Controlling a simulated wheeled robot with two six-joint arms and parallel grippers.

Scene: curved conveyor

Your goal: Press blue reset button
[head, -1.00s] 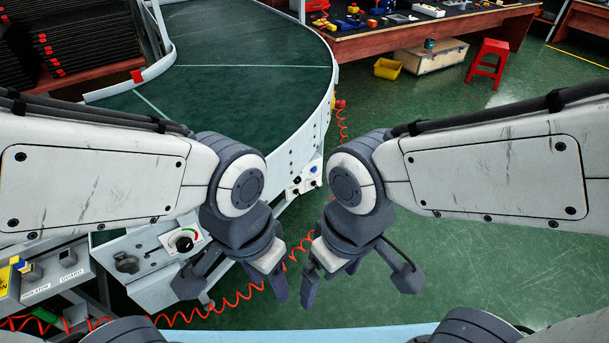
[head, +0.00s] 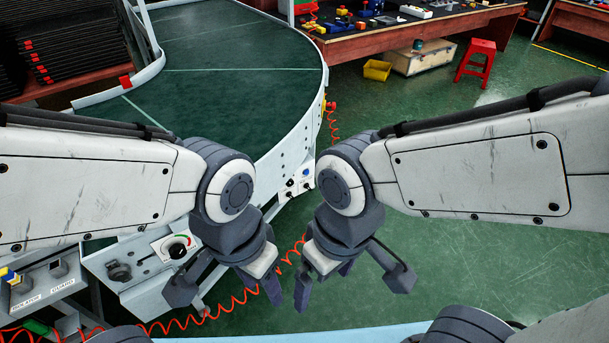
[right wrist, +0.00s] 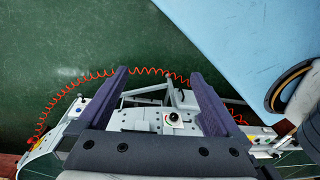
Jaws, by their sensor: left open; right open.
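A small blue button (head: 306,172) sits on a white control box on the outer side wall of the curved conveyor (head: 240,98). Black knobs sit beside and below it on the same wall. My left gripper (head: 226,288) is open and empty, below and left of the button in the head view. My right gripper (head: 352,285) is open and empty, below and right of it. Both are apart from the button.
A black dial (head: 178,249) sits on the near conveyor end, beside a box with isolator and guard labels (head: 45,287). A red coiled cable (head: 215,312) runs below the grippers. A workbench (head: 400,42), yellow bin (head: 377,70) and red stool (head: 476,62) stand behind. Green floor is clear at right.

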